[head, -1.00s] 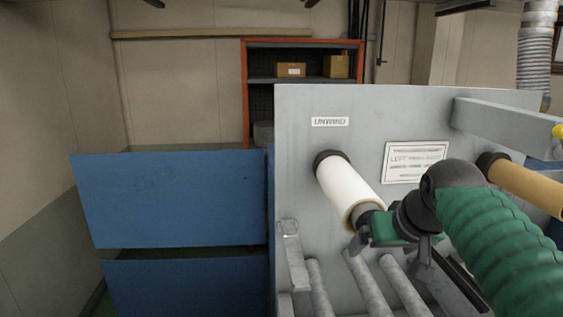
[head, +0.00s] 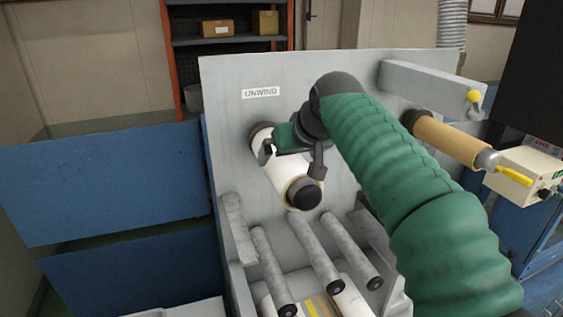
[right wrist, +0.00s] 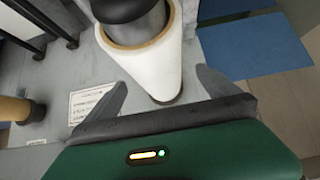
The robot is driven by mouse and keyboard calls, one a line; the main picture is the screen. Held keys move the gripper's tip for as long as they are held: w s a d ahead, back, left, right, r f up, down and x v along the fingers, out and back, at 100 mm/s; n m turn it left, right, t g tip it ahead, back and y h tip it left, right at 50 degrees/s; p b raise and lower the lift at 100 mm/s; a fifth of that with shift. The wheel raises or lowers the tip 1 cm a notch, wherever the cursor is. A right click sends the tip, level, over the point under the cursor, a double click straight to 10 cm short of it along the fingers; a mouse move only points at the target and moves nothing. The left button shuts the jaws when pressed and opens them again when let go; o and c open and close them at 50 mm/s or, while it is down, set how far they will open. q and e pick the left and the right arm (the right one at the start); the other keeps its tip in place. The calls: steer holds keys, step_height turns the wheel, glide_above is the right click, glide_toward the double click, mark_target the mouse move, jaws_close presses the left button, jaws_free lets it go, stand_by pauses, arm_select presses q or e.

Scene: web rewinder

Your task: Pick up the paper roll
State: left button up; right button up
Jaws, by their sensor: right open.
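The white paper roll (head: 280,172) sits on the unwind spindle (head: 303,193), which sticks out of the grey machine panel under the UNWIND label. My right gripper (head: 291,162) is open over the roll, with one finger to each side of it in the picture. In the right wrist view the roll (right wrist: 152,66) runs between the two spread fingers (right wrist: 163,97), with a gap visible on each side. The gripper hides part of the roll in the head view. My left gripper is not in view.
A tan core on a second spindle (head: 445,138) is to the right, behind my right arm. Grey rollers (head: 318,250) lie below the roll. A grey beam (head: 425,82) juts out at upper right. Blue panels (head: 100,180) stand at left.

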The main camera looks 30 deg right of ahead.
steer(key=p+x, duration=0.1)
steer(key=x, duration=0.3)
steer(key=d+r+p+x, duration=0.1)
steer(key=x, duration=0.1)
steer(key=shift+w+p, duration=0.35)
steer(key=shift+d+f, duration=0.25)
steer(key=shift+f, duration=0.15)
steer(key=shift+a, duration=0.15)
steer(key=shift+c, duration=0.9)
steer(key=shift+a+r, duration=0.1)
steer(key=shift+a, duration=0.1)
steer(key=c, duration=1.7)
steer(key=shift+o, duration=0.2)
steer(key=shift+r, duration=0.1)
